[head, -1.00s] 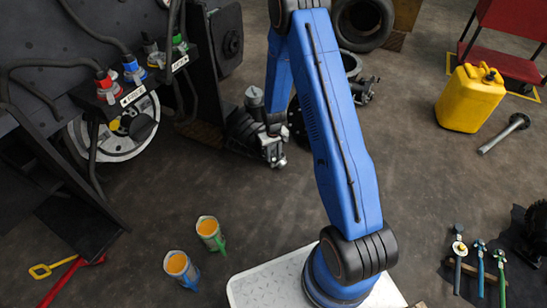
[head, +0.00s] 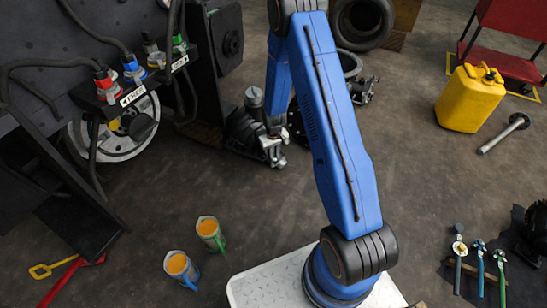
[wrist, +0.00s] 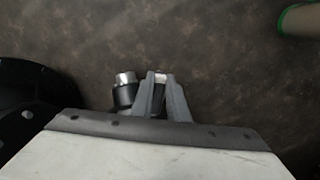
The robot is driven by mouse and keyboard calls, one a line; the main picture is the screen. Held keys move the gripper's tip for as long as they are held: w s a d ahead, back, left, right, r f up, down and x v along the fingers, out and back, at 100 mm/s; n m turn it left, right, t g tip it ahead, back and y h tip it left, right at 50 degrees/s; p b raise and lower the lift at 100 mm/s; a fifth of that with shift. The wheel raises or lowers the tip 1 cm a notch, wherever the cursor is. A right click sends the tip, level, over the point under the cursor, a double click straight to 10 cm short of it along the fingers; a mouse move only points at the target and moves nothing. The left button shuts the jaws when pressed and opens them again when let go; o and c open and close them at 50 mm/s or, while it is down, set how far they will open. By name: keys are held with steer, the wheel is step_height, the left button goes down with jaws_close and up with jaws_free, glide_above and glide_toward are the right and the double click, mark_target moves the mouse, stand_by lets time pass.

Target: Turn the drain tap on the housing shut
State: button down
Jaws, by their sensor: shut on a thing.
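My gripper (wrist: 161,82) reaches down in the wrist view, its grey fingers close together on a small pale part. I take this part for the drain tap's handle. A black fitting with a silver end (wrist: 124,88), apparently the tap's body, sits just left of the fingers. The fingers hide much of the held part, and I cannot tell how far the tap is turned. In the head view my gripper (head: 273,152) is low beside the dark housing (head: 243,126), and the tap cannot be made out there.
Two jugs of orange liquid, one with a green handle (head: 209,232) and one blue (head: 178,266), stand on the floor. Hoses and couplings (head: 131,68) hang on the forklift frame at left. A yellow canister (head: 470,100) stands at right. Floor between is clear.

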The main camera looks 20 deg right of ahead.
steer(key=w+d+n, duration=0.4)
steer(key=n, duration=1.3)
steer(key=shift+w+n, duration=0.3)
steer(key=shift+w, duration=0.1)
stand_by(0.3)
steer(key=c, duration=1.7)
jaws_free()
steer(key=shift+r, duration=0.15)
step_height(320, 180, up, 17)
steer(key=shift+r, duration=0.1)
